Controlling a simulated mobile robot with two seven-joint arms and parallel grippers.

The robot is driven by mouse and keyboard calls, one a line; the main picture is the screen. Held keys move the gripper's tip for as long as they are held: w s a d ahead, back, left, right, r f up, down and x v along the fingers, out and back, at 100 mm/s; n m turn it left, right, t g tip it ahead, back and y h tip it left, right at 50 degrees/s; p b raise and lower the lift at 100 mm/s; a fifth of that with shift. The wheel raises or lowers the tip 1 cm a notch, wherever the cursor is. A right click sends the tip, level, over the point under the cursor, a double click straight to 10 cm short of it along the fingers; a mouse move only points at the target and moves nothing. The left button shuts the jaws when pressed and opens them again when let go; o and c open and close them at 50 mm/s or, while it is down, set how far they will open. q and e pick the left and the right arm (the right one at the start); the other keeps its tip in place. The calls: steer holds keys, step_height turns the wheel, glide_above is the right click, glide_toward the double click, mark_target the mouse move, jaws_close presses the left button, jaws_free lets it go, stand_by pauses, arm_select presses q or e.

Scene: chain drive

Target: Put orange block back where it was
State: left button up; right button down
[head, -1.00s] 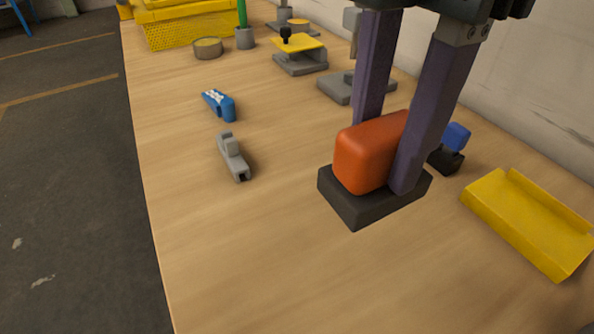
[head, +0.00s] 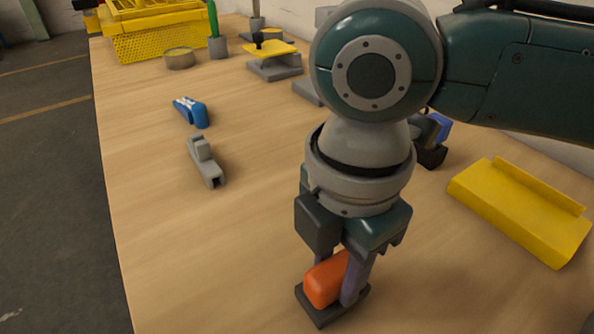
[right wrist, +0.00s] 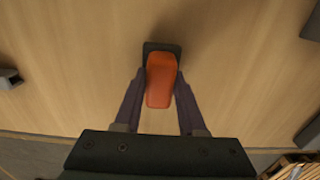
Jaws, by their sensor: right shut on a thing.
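The orange block (head: 322,281) sits on a dark, flat base (head: 320,312) low in the head view, over the front part of the wooden table. My right gripper (head: 337,287) points down with one finger on each side of the block and is shut on it. In the right wrist view the orange block (right wrist: 161,82) is between the fingertips of my right gripper (right wrist: 160,88), and the dark base (right wrist: 160,47) shows at its far end. I cannot tell whether the base touches the table. My left gripper is not in view.
A yellow tray (head: 520,215) lies at the right. A grey tool-like piece (head: 206,162) and a blue piece (head: 190,112) lie left of my arm. A yellow basket (head: 165,35) and a tape roll (head: 180,58) stand farther back. The table's left front is clear.

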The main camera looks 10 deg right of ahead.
mark_target(338, 266)
steer(key=shift+f, duration=0.3)
steer(key=c, duration=0.9)
jaws_free()
steer(key=shift+f, duration=0.1)
steer(key=o, duration=0.4)
step_height(338, 266, up, 12)
steer(key=p, duration=0.3)
steer(key=shift+r, duration=0.2)
